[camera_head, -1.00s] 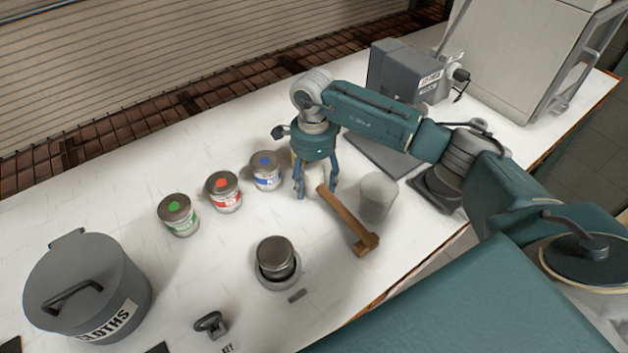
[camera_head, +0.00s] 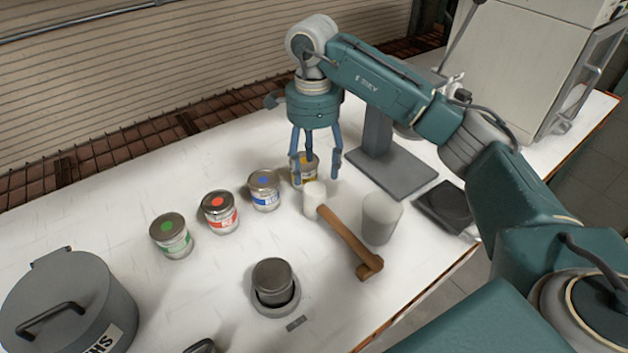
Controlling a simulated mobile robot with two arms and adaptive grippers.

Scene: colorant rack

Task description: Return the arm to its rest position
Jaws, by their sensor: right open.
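My right arm reaches in from the right edge over the white table. My right gripper (camera_head: 317,174) points down with its fingers apart and holds nothing. It hangs above the table, in front of a can with a yellow label (camera_head: 304,169), which its fingers partly cover. The can's top is mostly hidden. My left gripper is out of view.
Cans with green (camera_head: 171,236), red (camera_head: 220,212) and blue (camera_head: 264,190) marks stand in a row. A dark-lidded can (camera_head: 272,277) sits in a round holder. A pale cylinder (camera_head: 381,218) stands right of the mallet. A grey lidded pot (camera_head: 68,300) fills the lower left.

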